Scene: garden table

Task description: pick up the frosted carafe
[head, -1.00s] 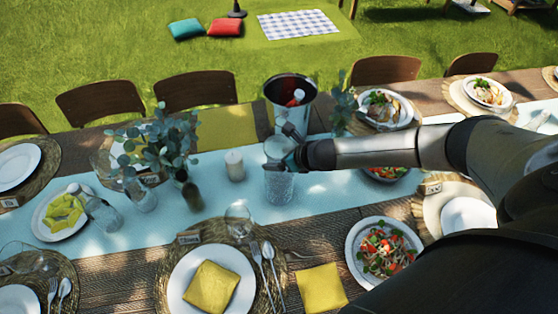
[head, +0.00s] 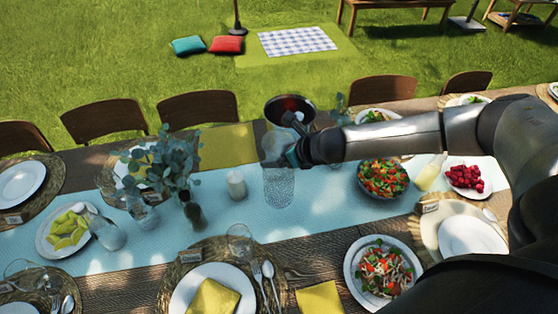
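The frosted carafe (head: 278,187) is a pale, textured, see-through vessel in the middle of the head view, upright over the blue runner. My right gripper (head: 290,146) comes in from the right and is shut on its upper part. The dark fingers and wrist hide part of the carafe's neck and right side. The carafe appears slightly raised off the table, though its base is hard to make out against the runner. My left gripper is out of view.
A metal bucket (head: 270,108) stands just behind the carafe. A salad bowl (head: 366,190) is to the right. A stemmed glass (head: 239,240) is close in front.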

